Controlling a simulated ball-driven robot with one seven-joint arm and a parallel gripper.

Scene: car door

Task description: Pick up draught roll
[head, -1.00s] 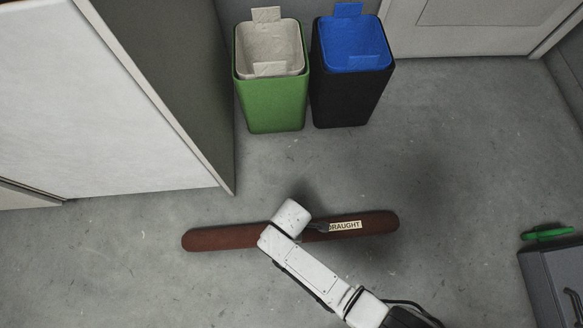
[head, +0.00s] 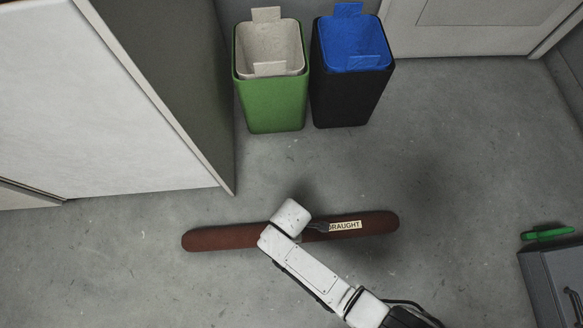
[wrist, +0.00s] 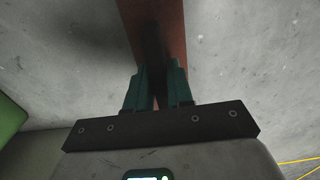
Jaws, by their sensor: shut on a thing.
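The draught roll (head: 222,237) is a long reddish-brown roll with rounded ends. It lies on the grey floor and bears a pale label reading "DRAUGHT", partly covered on its left. My gripper (head: 321,227) is at the middle of the roll, just left of the label, and my arm hides part of the roll there.
A green bin (head: 271,103) and a black bin (head: 348,100) with a blue liner stand at the back. A white cabinet (head: 120,110) fills the upper left. Floor around the roll is clear.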

